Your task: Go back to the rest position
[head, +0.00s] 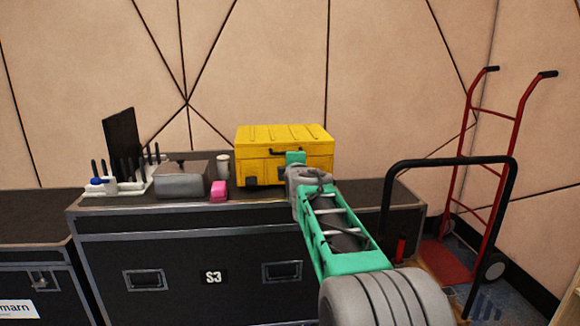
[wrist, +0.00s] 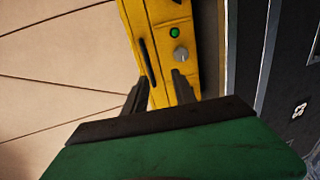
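My arm reaches forward in the head view, and its green wrist end (head: 296,158) is in front of the yellow case (head: 284,135). The case stands on top of the black flight case. In the wrist view, my gripper (wrist: 160,85) has its two dark fingers apart with nothing seen between them. The yellow case (wrist: 168,40) lies beyond the fingertips, with a green button (wrist: 174,32), a grey knob (wrist: 181,54) and a dark handle on its face. I cannot tell whether the fingertips touch it. The fingers are not clear in the head view.
The black flight case (head: 215,270) carries a grey box (head: 182,179), a pink block (head: 219,190), a pale cylinder (head: 223,165) and a white rack of dark antennas (head: 125,180). A red hand truck (head: 497,190) and a black cart handle (head: 450,161) stand at right.

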